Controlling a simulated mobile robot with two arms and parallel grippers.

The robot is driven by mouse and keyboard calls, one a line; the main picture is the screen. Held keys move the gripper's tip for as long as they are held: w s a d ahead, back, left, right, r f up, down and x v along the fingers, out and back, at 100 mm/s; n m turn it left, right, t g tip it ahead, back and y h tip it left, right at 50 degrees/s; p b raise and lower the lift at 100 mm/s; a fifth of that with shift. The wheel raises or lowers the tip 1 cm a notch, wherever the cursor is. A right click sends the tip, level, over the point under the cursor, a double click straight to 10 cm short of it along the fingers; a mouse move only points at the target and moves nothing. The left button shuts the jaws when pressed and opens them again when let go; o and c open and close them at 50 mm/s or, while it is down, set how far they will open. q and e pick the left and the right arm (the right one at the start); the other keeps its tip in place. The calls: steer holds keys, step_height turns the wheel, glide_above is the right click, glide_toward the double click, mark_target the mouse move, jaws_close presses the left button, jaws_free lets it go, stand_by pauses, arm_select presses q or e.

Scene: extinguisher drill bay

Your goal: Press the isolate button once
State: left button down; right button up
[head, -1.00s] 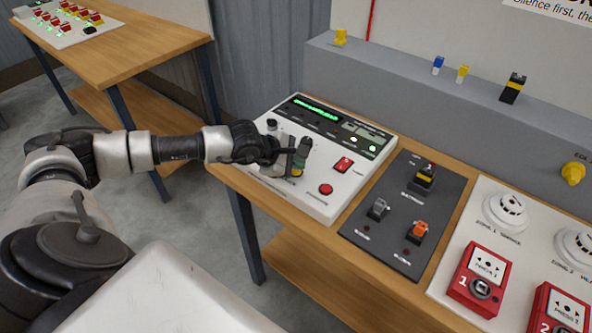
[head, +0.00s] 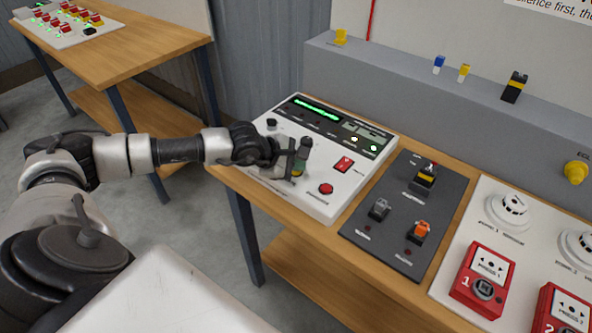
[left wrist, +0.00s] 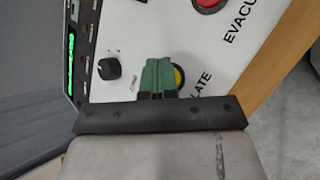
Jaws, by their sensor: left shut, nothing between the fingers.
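The isolate button is the yellow round button (left wrist: 180,77) on the white control panel (head: 285,187). In the left wrist view its left part is hidden behind my fingers, and the end of its label, "LATE", shows beside it. My left gripper (left wrist: 157,76) is shut and empty, its green fingertips close together over the panel, overlapping the button's edge. In the head view the left gripper (head: 299,160) covers most of the button. I cannot tell whether the fingertips touch it. My right gripper is not in view.
A black knob (left wrist: 109,68) sits nearby. A dark switch plate (head: 400,215) and red call points (head: 483,281) stand farther right on the wooden bench.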

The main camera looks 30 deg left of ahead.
mark_target(296, 173)
arm_select(q)
steer(key=shift+r+p, duration=0.3)
steer(key=shift+r, duration=0.55)
steer(key=shift+r+p, duration=1.1)
steer(key=shift+r, duration=1.45)
